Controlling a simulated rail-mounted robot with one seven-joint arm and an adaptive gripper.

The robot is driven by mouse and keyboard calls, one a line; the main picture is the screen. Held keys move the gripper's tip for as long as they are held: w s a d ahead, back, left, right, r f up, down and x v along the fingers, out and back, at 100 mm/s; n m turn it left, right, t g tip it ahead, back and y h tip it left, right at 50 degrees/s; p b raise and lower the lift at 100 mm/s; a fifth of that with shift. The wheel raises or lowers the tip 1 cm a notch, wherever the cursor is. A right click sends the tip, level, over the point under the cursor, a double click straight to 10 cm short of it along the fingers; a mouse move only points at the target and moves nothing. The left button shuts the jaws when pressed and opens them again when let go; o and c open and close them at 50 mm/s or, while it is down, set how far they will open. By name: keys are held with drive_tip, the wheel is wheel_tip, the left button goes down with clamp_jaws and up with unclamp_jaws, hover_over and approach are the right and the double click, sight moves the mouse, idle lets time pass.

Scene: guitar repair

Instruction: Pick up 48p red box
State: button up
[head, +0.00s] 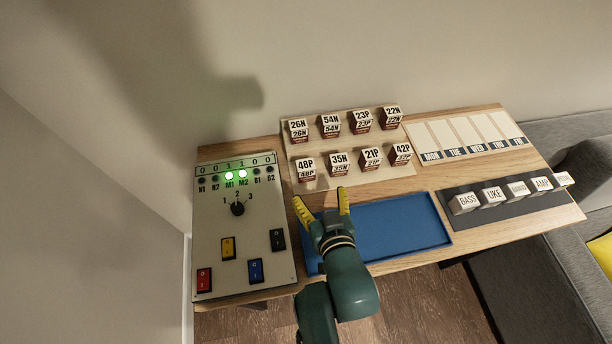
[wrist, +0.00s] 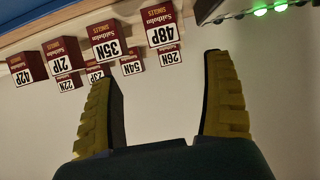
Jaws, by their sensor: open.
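The 48P red box (head: 306,169) has a white labelled top and a dark red side. It stands at the front left of the light wooden board. It also shows in the wrist view (wrist: 163,32), upside down at the top, ahead of the gap between my fingers and apart from them. My gripper (head: 320,205) has yellow fingers, is open and empty, and is in front of the box, nearer the blue tray. In the wrist view my gripper (wrist: 165,100) has its fingers wide apart.
The 35N box (head: 340,163) stands right of 48P, and the 26N box (head: 298,130) stands behind it. A control panel (head: 222,262) with switches and green lights is at the left. The blue tray (head: 420,225) is empty where visible. A day-marked rack (head: 440,137) and a dark holder (head: 479,212) with white blocks are at the right.

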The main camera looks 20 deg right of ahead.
sight(307, 172)
drive_tip(key=b+x, duration=0.1)
drive_tip(key=x, duration=0.6)
drive_tip(key=shift+w+f+b, duration=0.1)
drive_tip(key=shift+b, duration=0.3)
drive_tip(key=x, duration=0.1)
drive_tip(key=b+x, duration=0.1)
drive_tip(key=x, duration=0.1)
drive_tip(key=b+x, duration=0.1)
drive_tip(key=x, duration=0.1)
drive_tip(key=shift+a+f, duration=0.1)
drive_tip(key=shift+a, duration=0.25)
drive_tip(key=shift+w+d, duration=0.1)
drive_tip(key=shift+w, duration=0.3)
drive_tip(key=shift+s, duration=0.1)
drive_tip(key=c, duration=1.4)
